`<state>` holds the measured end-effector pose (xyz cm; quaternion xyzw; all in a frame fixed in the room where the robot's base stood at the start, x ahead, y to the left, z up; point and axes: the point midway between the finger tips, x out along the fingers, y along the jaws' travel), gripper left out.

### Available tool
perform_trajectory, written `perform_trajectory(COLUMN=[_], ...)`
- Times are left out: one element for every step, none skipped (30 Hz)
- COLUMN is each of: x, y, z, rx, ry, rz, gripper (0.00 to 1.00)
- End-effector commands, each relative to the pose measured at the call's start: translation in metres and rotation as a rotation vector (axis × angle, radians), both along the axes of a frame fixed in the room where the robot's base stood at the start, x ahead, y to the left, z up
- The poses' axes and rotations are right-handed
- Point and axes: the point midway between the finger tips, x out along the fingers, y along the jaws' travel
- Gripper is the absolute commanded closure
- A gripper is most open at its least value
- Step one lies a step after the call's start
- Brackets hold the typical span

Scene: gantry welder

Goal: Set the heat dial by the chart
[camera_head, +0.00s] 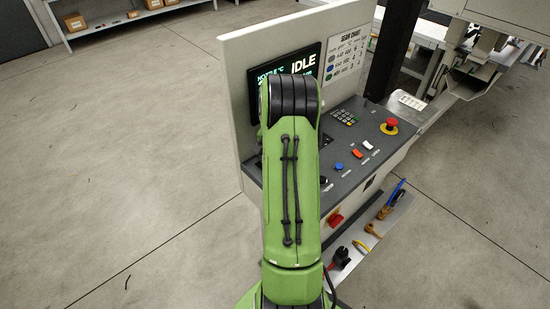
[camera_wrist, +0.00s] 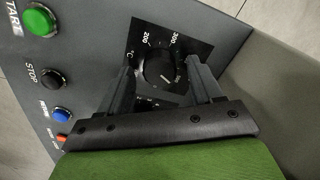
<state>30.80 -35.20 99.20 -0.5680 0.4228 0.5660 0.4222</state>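The heat dial (camera_wrist: 159,67) is a round black knob on a black plate marked in °C, with 200 and 300 legible. A pale pointer mark shows on the knob's lower right part. My gripper (camera_wrist: 160,64) is open, with one finger on each side of the dial; I cannot tell whether either touches it. In the head view my green arm hides the dial and gripper. The seam chart (camera_head: 346,54) is on the upright panel, with coloured dots and rows of small figures that I cannot read surely. The screen (camera_head: 300,66) beside it reads IDLE and is partly covered by my arm.
A green START button (camera_wrist: 40,20), black STOP button (camera_wrist: 54,79) and blue button (camera_wrist: 61,116) lie left of the dial. A red mushroom button (camera_head: 390,125) and keypad (camera_head: 345,117) are on the console. A low tool shelf (camera_head: 364,240) juts out in front. The left floor is clear.

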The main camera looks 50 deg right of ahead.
Motion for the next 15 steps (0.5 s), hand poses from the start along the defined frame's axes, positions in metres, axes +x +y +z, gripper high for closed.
perform_trajectory(x=[0.000,0.000,0.000,0.000,0.000,0.000,0.000,0.000,0.000,0.000,0.001,0.001,0.001,0.001,0.001], y=[0.000,0.000,0.000,0.000,0.000,0.000,0.000,0.000,0.000,0.000,-0.001,0.000,0.000,0.000,0.000], z=[0.000,0.000,0.000,0.000,0.001,0.004,0.008,0.013,0.022,0.029,0.038,0.049,0.058,0.067,0.079], rx=[0.001,0.001,0.001,0.001,0.001,0.000,-0.001,-0.001,-0.003,-0.003,-0.005,-0.004,-0.004,-0.004,-0.003], ry=[0.000,0.000,0.001,0.001,0.000,0.000,0.000,0.000,-0.002,-0.002,-0.002,-0.003,-0.003,-0.003,-0.003], rz=[0.000,0.000,0.000,0.000,0.000,0.000,0.000,0.000,0.000,0.000,0.000,0.001,0.001,0.001,0.001], gripper=[0.35,0.35,0.35,0.35,0.35,0.35,0.35,0.35,0.35,0.35,0.35,0.35,0.35,0.35,0.35])
